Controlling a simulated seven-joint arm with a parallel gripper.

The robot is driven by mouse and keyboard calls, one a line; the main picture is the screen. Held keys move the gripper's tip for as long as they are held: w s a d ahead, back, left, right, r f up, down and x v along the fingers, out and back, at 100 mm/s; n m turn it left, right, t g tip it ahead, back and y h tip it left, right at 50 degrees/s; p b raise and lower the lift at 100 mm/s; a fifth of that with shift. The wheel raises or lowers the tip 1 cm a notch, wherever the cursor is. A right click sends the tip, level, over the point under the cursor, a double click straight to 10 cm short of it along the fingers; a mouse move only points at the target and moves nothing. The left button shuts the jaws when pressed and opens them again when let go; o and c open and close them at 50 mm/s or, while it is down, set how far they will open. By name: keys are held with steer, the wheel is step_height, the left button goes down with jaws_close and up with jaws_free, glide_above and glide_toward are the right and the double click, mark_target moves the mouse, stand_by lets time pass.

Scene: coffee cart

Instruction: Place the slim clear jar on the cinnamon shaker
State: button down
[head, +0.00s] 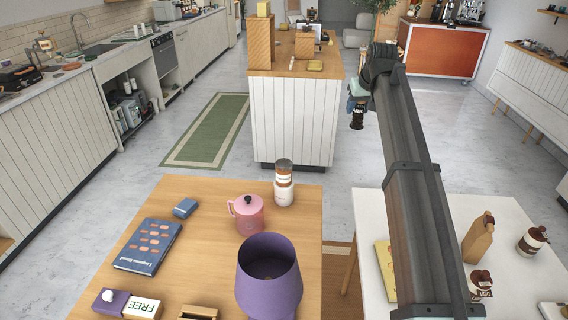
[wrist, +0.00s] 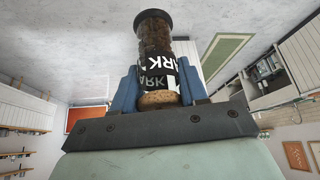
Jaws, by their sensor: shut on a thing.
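My gripper (head: 356,98) is shut on the slim clear jar (head: 357,119). In the wrist view the jar (wrist: 156,45) stands between the blue fingers (wrist: 158,85). It has brown contents, a black-and-white label partly reading "ARK" and a cork-like end near the palm. In the head view it hangs in the air, apart from any surface, beyond the wooden table and to the right of the white island. The likely cinnamon shaker (head: 284,183), white and brown with a greyish cap, stands upright near the wooden table's far right corner, lower left of my gripper.
A pink lidded pot (head: 248,215) stands close to the shaker, and a purple vessel (head: 269,277) is nearer. A blue book (head: 149,247) lies left on the wooden table (head: 205,235). A white table (head: 448,226) at right holds a paper bag (head: 478,239) and jars.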

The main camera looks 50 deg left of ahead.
steer(key=s+a+n+g, duration=0.2)
steer(key=s+a+n, duration=0.2)
steer(key=s+a, duration=1.25)
glide_above(283, 161)
steer(key=shift+y, duration=0.4)
steer(key=shift+f, duration=7.55)
steer(key=shift+f, duration=0.1)
steer(key=c, duration=0.6)
jaws_free()
steer(key=v, duration=1.2)
steer(key=shift+s, duration=0.1)
